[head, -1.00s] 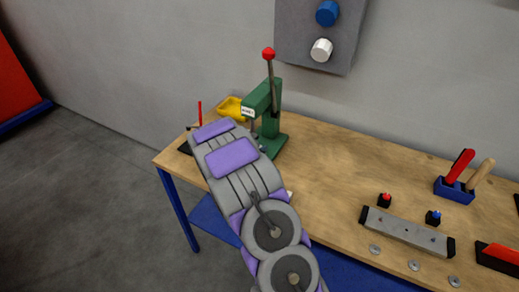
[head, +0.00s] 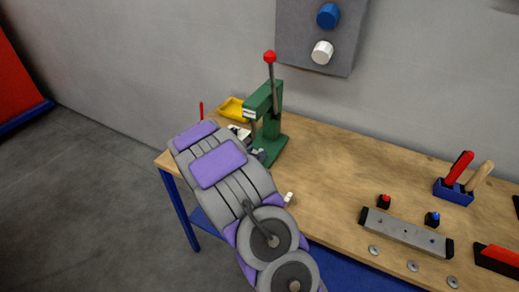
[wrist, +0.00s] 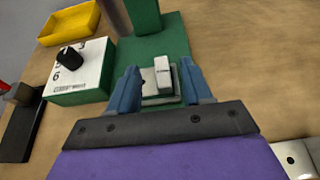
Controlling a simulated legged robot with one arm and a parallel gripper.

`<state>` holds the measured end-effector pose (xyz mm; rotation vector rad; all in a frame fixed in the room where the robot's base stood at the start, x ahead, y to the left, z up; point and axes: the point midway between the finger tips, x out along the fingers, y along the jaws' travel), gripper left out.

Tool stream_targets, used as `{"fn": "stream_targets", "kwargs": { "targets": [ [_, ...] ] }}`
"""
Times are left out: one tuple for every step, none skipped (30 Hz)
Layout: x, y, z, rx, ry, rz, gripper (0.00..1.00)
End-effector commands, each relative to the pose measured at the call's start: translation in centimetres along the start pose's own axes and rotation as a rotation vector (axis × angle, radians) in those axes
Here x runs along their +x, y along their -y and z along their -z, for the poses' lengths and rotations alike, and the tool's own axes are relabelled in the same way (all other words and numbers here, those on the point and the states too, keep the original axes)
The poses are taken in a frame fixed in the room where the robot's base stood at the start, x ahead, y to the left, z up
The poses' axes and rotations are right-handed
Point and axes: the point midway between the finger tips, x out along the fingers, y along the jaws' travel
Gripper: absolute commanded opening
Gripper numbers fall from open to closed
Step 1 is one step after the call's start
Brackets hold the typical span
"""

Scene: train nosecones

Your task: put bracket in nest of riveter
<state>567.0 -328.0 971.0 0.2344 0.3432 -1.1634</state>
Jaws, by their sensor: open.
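The green riveter (head: 267,125) with a red-knobbed lever stands at the back left of the bench. Its green base (wrist: 178,40) shows in the wrist view. A small pale metal piece, apparently the bracket (wrist: 163,76), sits low on the riveter's base, between my fingers. I cannot tell whether it is fully seated in the nest. My gripper (wrist: 161,84) is open, with one blue finger on each side of the piece; contact is not clear.
A white box with a black knob (wrist: 82,72) stands close left of my gripper, with a yellow tray (wrist: 70,24) behind it. A pale metal part (wrist: 294,158) lies to the right.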

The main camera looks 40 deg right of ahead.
Motion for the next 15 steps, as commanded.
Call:
{"fn": "stream_targets", "kwargs": {
  "targets": [
    [-1.3, -0.2, -0.4, -0.002, 0.004, -0.005, 0.49],
    [-2.0, -0.2, -0.4, -0.001, 0.005, -0.005, 0.49],
    [-2.8, -0.2, -0.3, 0.0, 0.003, -0.004, 0.49],
    [-3.4, -0.2, -0.3, -0.002, 0.003, -0.005, 0.49],
    [-3.9, -0.1, -0.2, -0.002, 0.002, -0.004, 0.49],
    [-4.5, -0.1, -0.2, -0.004, 0.002, -0.003, 0.49],
    [-4.9, -0.1, -0.1, -0.004, 0.001, -0.003, 0.49],
    [-5.3, -0.1, -0.1, -0.002, 0.0, -0.003, 0.49],
    [-5.8, -0.1, -0.1, -0.001, 0.0, -0.003, 0.49],
    [-6.1, -0.1, -0.1, 0.0, -0.001, -0.003, 0.49],
    [-6.4, -0.1, -0.1, 0.001, -0.001, -0.002, 0.49],
    [-6.7, -0.1, -0.1, 0.002, -0.001, -0.002, 0.49],
    [-6.8, -0.1, -0.1, 0.002, 0.0, -0.002, 0.49],
    [-7.0, -0.1, -0.1, 0.002, -0.001, -0.002, 0.49],
    [-7.1, -0.1, -0.1, 0.003, -0.001, -0.002, 0.49]
  ]
}}
